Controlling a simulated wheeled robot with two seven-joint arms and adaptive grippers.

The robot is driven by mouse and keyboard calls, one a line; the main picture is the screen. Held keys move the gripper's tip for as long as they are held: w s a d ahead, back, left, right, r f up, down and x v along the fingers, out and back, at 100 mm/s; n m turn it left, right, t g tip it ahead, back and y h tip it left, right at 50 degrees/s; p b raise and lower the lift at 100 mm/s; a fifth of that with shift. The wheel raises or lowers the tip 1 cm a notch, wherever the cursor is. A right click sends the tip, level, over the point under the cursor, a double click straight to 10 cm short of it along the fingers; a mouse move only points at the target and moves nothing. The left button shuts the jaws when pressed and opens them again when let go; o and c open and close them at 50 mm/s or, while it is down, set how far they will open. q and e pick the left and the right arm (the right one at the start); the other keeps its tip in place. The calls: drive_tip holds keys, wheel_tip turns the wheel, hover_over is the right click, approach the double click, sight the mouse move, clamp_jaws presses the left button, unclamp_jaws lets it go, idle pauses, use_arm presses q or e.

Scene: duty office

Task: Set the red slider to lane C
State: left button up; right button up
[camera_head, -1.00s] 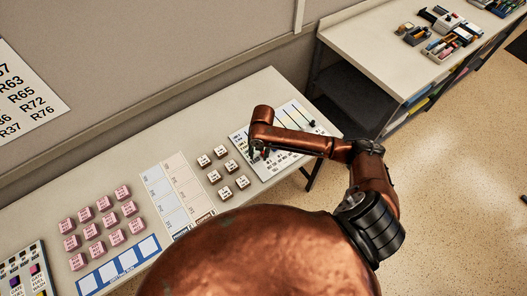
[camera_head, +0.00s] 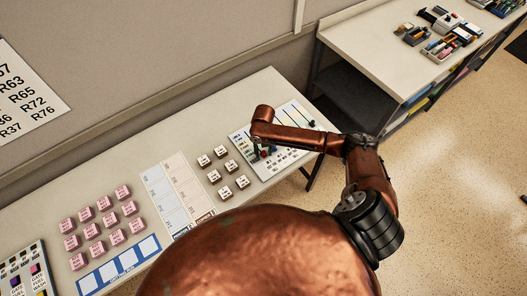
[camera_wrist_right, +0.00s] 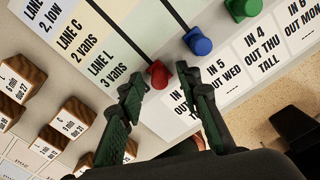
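The red slider (camera_wrist_right: 157,74) is a small knob at the near end of its dark track, beside the LANE L strip (camera_wrist_right: 112,75) in the right wrist view. The LANE C strip (camera_wrist_right: 75,38) lies further along the board, away from my gripper. My right gripper (camera_wrist_right: 166,84) is open, its green fingers apart on either side of the red slider; I cannot tell whether either touches it. In the head view my right arm hangs over the slider board (camera_head: 288,110) and partly hides it. My left gripper is not in view.
A blue slider (camera_wrist_right: 197,41) and a green slider (camera_wrist_right: 243,8) sit on neighbouring tracks. White-topped wooden blocks (camera_wrist_right: 75,112) stand beside the board. Pink blocks (camera_head: 104,220) and a paper grid (camera_head: 172,190) lie further left on the table.

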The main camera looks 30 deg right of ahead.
clamp_jaws()
idle(0.3)
idle(0.4)
